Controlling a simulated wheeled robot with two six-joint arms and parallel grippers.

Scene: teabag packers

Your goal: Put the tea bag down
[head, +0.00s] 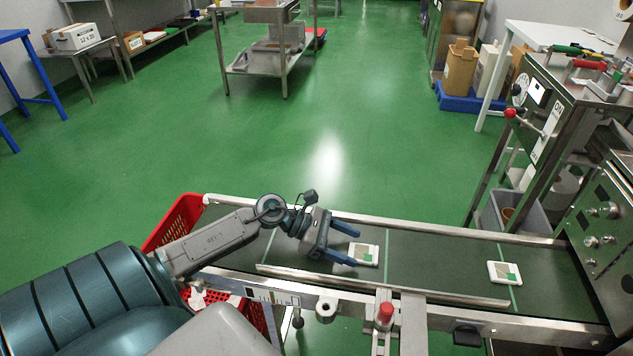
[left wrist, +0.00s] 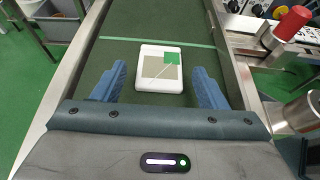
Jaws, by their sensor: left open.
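A white tea bag (head: 365,254) with a green and a tan patch lies flat on the dark green conveyor belt. It also shows in the left wrist view (left wrist: 151,84), just ahead of and between my fingertips. My left gripper (head: 353,247) is open, low over the belt, with a blue finger on each side of the bag's near end; gaps show on both sides. A second, similar tea bag (head: 504,272) lies farther right on the belt, on a light green line. My right gripper is not seen.
The conveyor belt (head: 440,262) has metal side rails and light green cross lines. A red knob (head: 385,313) stands at its near edge. A red crate (head: 178,220) is at its left end, and a machine with a control panel (head: 605,225) is at its right end.

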